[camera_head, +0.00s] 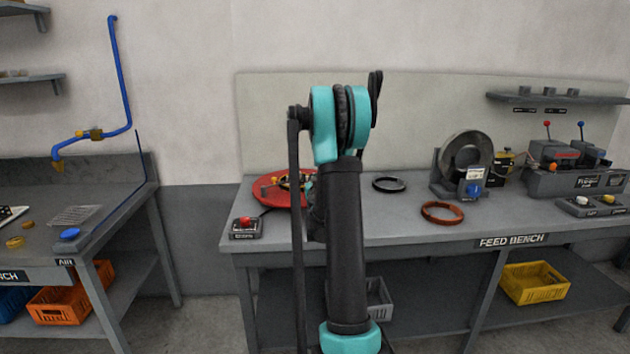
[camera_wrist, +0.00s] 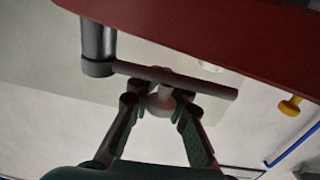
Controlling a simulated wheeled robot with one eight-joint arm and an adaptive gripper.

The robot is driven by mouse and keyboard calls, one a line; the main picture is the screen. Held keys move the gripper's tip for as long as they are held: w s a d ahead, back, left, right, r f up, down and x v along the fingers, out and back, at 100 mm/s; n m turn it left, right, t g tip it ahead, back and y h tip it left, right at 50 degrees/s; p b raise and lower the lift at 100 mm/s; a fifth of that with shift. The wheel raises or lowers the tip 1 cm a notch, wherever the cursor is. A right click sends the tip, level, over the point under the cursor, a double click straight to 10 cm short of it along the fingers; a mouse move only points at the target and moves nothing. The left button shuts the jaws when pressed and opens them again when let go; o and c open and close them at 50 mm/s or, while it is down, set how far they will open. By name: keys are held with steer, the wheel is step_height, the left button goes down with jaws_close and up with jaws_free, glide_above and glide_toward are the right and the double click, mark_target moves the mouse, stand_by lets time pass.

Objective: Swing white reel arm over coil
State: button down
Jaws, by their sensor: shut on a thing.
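The red reel disc (camera_head: 268,194) lies at the left end of the feed bench, partly hidden behind my arm. In the wrist view the red disc (camera_wrist: 210,28) fills the top edge. A whitish round knob (camera_wrist: 161,103) sits on the bar between my fingers. My gripper (camera_wrist: 158,95) is shut on this knob; its exact contact is dark. In the head view my arm hides the gripper. An orange-copper coil (camera_head: 442,220) lies flat on the bench, right of my arm. Any coil on the reel is unclear.
A red-button box (camera_head: 246,228) stands at the bench's front left corner. A dark ring (camera_head: 389,191) lies right of my arm. A grey wheel machine (camera_head: 440,178) and lever units (camera_head: 575,178) stand farther right. A blue pipe (camera_head: 122,70) hangs over the left bench.

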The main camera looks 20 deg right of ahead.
steer(key=shift+w+d+m+g+h, duration=0.15)
steer(key=shift+m+g+h, duration=0.15)
steer(key=shift+h, duration=0.2)
steer(key=shift+w+d+m+g+h, duration=0.1)
steer(key=shift+d+m+g+h, duration=0.1)
steer(key=shift+m+h, duration=0.25)
steer(key=c, duration=1.5)
jaws_free()
steer(key=shift+c, duration=0.2)
steer(key=v, duration=1.2)
